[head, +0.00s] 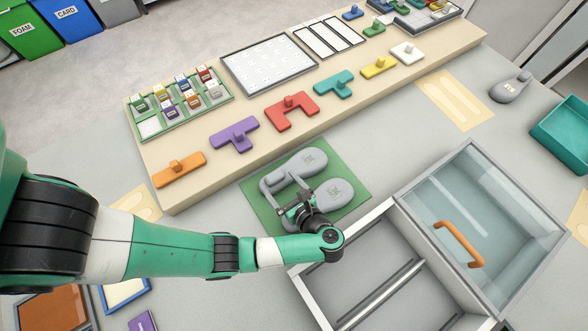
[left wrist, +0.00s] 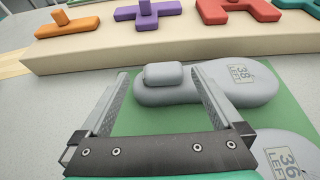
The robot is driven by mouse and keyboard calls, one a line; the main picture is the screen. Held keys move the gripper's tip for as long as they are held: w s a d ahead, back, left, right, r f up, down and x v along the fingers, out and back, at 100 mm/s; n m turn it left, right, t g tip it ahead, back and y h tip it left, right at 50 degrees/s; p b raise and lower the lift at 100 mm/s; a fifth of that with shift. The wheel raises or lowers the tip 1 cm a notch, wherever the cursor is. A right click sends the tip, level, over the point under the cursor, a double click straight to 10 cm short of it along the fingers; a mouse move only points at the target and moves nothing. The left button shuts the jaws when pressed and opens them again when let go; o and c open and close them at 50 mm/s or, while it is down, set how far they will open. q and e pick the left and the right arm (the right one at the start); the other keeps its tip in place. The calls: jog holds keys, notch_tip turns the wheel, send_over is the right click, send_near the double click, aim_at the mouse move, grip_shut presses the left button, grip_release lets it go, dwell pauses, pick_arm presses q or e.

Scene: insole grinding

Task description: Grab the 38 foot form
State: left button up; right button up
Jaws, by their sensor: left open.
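The 38 foot form is a grey, rounded form marked "38 LEFT" (left wrist: 245,88), with a raised block handle (left wrist: 166,74) at its left end. It lies on a green mat (left wrist: 290,112) and also shows in the head view (head: 303,161). A second grey form marked "36 LEFT" (left wrist: 288,158) lies nearer, and it is partly hidden by my gripper in the head view (head: 338,192). My left gripper (head: 283,199) is open. In the left wrist view its fingertips (left wrist: 162,72) stand to either side of the 38 form's handle; contact cannot be told. My right gripper is not in view.
An open-topped grey box (head: 340,290) with a glass lid (head: 485,220) and orange handle (head: 458,245) stands at the right front. Another grey form (head: 510,88) lies far right.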

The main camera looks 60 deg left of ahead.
aim_at(274, 174)
pick_arm(q)
jog(key=shift+a+f+b, duration=1.1)
jog(key=shift+a+b, duration=0.25)
jog(key=shift+b, duration=1.65)
jog(key=shift+s+a+r+p, duration=0.2)
jog(key=shift+a+p, duration=0.2)
jog(key=shift+a, duration=0.25)
jog(key=shift+a+f, duration=0.1)
jog(key=shift+a, duration=0.3)
jog(key=shift+c, duration=0.3)
grip_shut()
jog(key=shift+w, duration=0.1)
